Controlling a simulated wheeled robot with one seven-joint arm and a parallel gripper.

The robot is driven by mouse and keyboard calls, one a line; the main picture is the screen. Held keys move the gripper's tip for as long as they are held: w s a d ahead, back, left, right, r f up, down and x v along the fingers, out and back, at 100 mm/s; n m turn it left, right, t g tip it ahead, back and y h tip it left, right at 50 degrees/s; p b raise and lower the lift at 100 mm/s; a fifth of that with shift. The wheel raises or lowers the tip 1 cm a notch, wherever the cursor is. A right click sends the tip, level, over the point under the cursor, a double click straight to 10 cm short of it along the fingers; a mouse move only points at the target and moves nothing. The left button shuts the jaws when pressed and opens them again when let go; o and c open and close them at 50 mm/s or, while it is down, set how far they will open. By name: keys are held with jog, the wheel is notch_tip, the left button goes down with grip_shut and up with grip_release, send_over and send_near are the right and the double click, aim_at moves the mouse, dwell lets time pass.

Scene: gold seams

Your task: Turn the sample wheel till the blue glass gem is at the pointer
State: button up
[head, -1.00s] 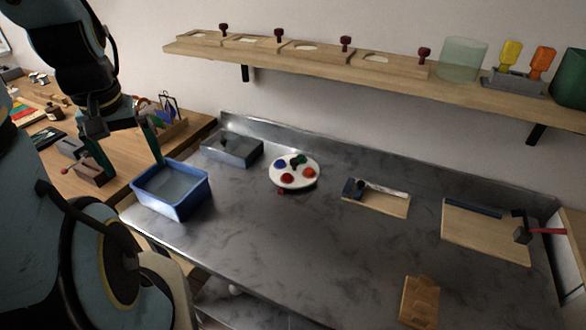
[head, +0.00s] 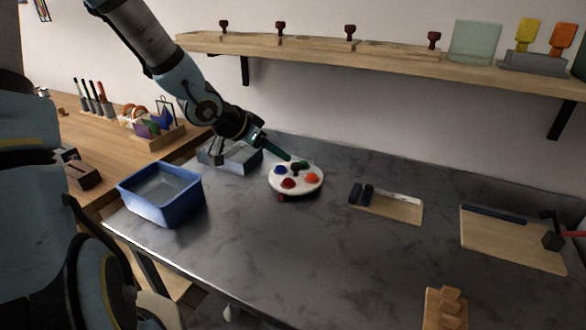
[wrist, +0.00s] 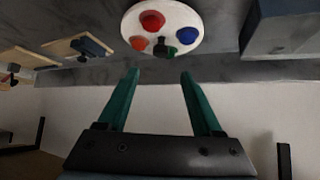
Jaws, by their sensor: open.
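A small red piece (head: 281,198), perhaps the pointer, sits at the wheel's front edge, nearest the dark red gem. My gripper (wrist: 159,75) is open and empty, with green fingers beside the wheel's back edge. Contact cannot be told.
A grey metal box (head: 243,160) stands close left of the wheel, beneath my arm. A blue bin (head: 160,208) is nearer left. A board with dark blocks (head: 395,208) lies right. A wall shelf (head: 400,53) runs above.

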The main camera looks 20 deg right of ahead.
aim_at(296, 164)
jog(key=b+x, duration=0.2)
jog(key=x, duration=0.7)
grip_shut()
dwell(0.4)
dwell(0.9)
